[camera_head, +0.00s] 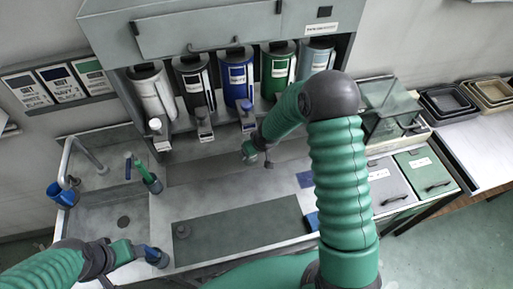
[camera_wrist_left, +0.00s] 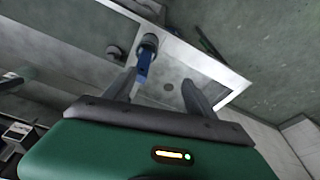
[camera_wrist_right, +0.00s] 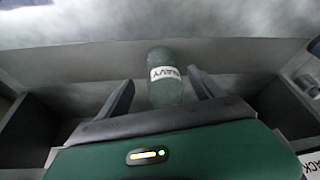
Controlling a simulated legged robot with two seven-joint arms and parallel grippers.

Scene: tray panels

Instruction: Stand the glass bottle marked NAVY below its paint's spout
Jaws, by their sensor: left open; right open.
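The glass bottle (camera_wrist_right: 165,88) with a white NAVY label stands between the spread fingers of my right gripper (camera_wrist_right: 160,92) in the right wrist view. The fingers are open, and I cannot tell whether they touch it. In the head view my right gripper (camera_head: 258,155) is below and in front of the blue paint canister (camera_head: 237,78) and its spout (camera_head: 247,117); I cannot make out the bottle there.
White (camera_head: 152,92), black (camera_head: 194,80) and green (camera_head: 277,72) canisters hang beside the blue one. A sink (camera_head: 110,205) with a blue cup (camera_head: 62,194) is at left. A dark mat (camera_head: 240,222) covers the front counter. Lidded bins (camera_head: 424,172) are at right.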

